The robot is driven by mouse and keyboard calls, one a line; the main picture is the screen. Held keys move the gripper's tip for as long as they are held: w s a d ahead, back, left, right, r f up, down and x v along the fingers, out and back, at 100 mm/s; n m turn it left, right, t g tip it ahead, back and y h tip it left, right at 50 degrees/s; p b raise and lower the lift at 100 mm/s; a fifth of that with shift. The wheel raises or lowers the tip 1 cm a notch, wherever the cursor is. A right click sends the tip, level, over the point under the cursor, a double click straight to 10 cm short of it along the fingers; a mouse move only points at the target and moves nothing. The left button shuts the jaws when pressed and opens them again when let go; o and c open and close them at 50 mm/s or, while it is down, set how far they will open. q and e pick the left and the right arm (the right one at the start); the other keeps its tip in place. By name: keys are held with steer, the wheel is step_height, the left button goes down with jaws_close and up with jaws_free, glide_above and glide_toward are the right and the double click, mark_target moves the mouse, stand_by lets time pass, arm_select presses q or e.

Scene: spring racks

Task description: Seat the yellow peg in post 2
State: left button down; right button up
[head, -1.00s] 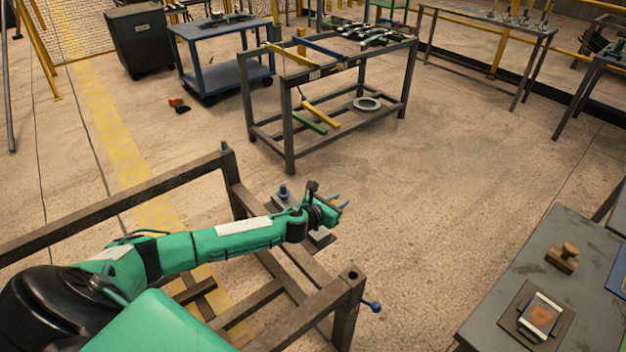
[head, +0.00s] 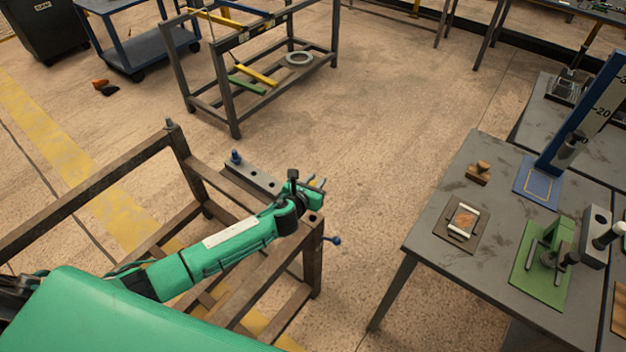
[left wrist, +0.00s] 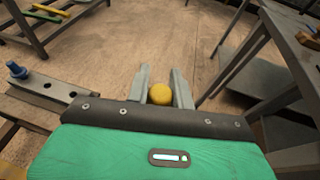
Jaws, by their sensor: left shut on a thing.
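My left gripper (head: 318,183) reaches out over the right end of a brown metal frame (head: 155,155). In the left wrist view its two grey fingers are shut on the yellow peg (left wrist: 160,94), seen as a round yellow end between the fingertips. The peg's lower part is hidden. A grey bar with holes (head: 252,180) lies left of the gripper, with a blue peg (head: 235,157) standing at its far end. In the left wrist view the bar (left wrist: 48,93) shows holes beside the blue peg (left wrist: 17,70). I cannot tell which place is post 2. My right gripper is out of view.
A grey table (head: 430,215) stands at right with a wooden stamp (head: 478,173), a small framed plate (head: 462,220), a green fixture (head: 545,260) and a blue scale column (head: 585,115). Open floor (head: 365,130) lies between frame and table. A dark rack (head: 232,105) stands behind.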

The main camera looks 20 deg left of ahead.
arm_select(q)
steer(key=shift+r, duration=0.2)
steer(key=shift+p, duration=0.35)
step_height(320, 180, down, 6)
steer(key=b, duration=0.5)
steer(key=shift+p, duration=0.55)
stand_by(1.3)
steer(key=shift+f+b, duration=2.95)
steer(key=shift+f, duration=0.55)
steer(key=c, duration=1.2)
jaws_free()
steer(key=shift+o, duration=0.3)
steer(key=shift+s+f, duration=0.1)
